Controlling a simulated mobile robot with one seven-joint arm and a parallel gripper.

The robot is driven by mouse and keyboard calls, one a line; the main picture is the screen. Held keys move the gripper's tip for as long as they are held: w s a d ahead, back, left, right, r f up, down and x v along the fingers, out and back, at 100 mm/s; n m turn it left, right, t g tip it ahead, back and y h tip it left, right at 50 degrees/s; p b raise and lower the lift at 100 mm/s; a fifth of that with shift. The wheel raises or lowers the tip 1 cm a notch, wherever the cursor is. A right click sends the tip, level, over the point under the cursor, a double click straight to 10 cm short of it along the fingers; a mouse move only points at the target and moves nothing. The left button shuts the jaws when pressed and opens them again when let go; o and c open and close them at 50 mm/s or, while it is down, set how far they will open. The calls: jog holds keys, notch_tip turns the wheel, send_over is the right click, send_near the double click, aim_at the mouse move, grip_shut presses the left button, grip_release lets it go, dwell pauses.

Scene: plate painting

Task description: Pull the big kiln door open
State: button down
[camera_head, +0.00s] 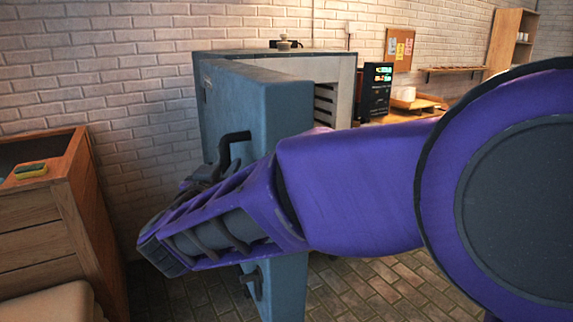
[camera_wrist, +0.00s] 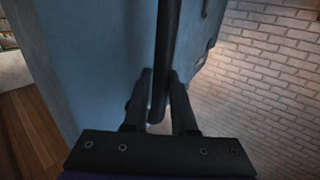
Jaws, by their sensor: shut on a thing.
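The big kiln (camera_head: 330,72) stands against the brick wall in the head view. Its blue-grey door (camera_head: 285,103) is swung partly open, and the lighter interior shows to the right of it. A dark bar handle (camera_head: 226,150) is on the door's outer face. In the wrist view the handle (camera_wrist: 166,50) runs down between the two fingers of my gripper (camera_wrist: 158,100), which is shut on it. The door face (camera_wrist: 105,60) fills the left of that view. In the head view my purple arm crosses in front of the door and hides its middle and the fingertips.
A wooden cabinet (camera_head: 50,215) with a sponge (camera_head: 31,170) on top stands at the left, near the door's swing side. A dark control box (camera_head: 376,92) and a wooden table (camera_head: 420,108) are right of the kiln. The paved floor (camera_head: 375,290) below looks clear.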

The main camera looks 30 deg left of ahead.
jog(key=shift+r, duration=0.15)
jog(key=c, duration=0.7)
grip_release()
jog(key=shift+w, duration=0.1)
jog(key=v, duration=1.7)
jog(key=shift+s+d+p, duration=0.15)
jog(key=shift+s+p, duration=0.1)
jog(key=shift+p, duration=0.1)
